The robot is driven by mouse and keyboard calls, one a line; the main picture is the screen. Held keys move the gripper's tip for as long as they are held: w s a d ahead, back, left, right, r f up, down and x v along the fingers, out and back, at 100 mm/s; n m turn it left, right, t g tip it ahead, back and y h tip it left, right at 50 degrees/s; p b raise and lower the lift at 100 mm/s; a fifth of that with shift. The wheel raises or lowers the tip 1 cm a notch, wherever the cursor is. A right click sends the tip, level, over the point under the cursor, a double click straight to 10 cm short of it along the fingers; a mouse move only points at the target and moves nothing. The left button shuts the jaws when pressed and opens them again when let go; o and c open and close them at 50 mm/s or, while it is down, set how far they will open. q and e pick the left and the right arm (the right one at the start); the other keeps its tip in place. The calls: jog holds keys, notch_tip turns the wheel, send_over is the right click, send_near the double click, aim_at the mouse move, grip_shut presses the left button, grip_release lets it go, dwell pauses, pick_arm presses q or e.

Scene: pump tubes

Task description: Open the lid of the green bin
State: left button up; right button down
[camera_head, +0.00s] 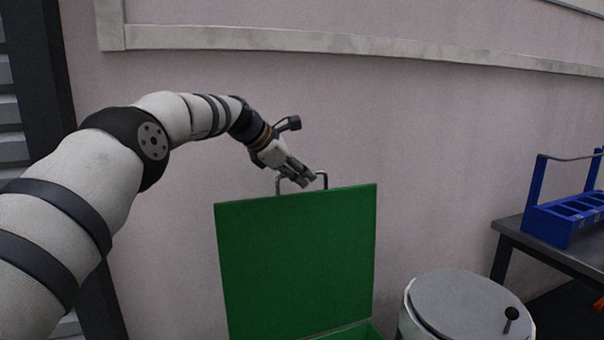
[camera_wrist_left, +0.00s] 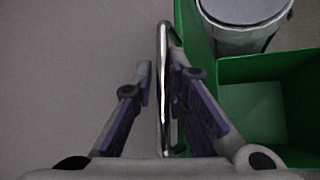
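The green bin's lid (camera_head: 297,262) stands raised, nearly upright, in the head view. Its metal handle (camera_head: 323,181) is at the lid's top edge and also shows in the left wrist view (camera_wrist_left: 163,90). My left gripper (camera_head: 308,178) is at the handle. In the left wrist view its two fingers (camera_wrist_left: 162,72) are apart, one on each side of the handle bar, with a gap visible. The green bin (camera_wrist_left: 275,68) shows its open inside at the right of the left wrist view. My right gripper is in neither view.
A grey round bin (camera_head: 462,303) with a black-knobbed lid stands right of the green bin. A dark table (camera_head: 540,250) with a blue rack (camera_head: 565,222) is at the far right. A wall (camera_head: 420,130) rises behind the lid.

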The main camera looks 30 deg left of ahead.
pick_arm(q)
jog(key=shift+o, duration=1.4)
jog(key=shift+w+a, duration=0.15)
jog(key=shift+a, duration=0.2)
jog(key=v, duration=1.1)
jog(key=shift+s+r, duration=0.2)
jog(key=shift+s, duration=0.1)
jog(key=shift+a, duration=0.15)
